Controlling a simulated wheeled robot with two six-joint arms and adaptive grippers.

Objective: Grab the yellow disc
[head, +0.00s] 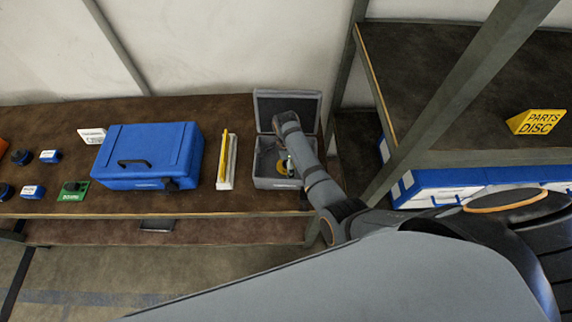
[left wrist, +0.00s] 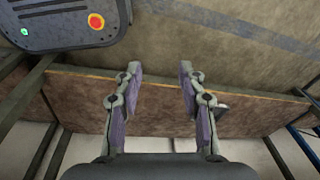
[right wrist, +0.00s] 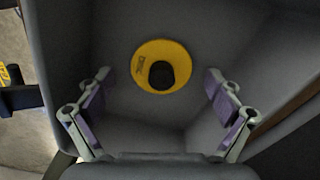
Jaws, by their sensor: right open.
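In the head view the disc (head: 284,167) is partly hidden by my right arm. My right gripper (right wrist: 158,92) is open and empty, reaching down into the box, with its fingers apart on either side below the disc in the right wrist view. My left gripper (left wrist: 159,75) is open and empty in the left wrist view, and out of sight in the head view.
The grey walls of the box (right wrist: 75,40) surround my right gripper. Left of the box are a white tray with a yellow strip (head: 227,162) and a blue case (head: 148,156). A metal shelf post (head: 440,90) and a yellow "PARTS DISC" sign (head: 537,122) are at right.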

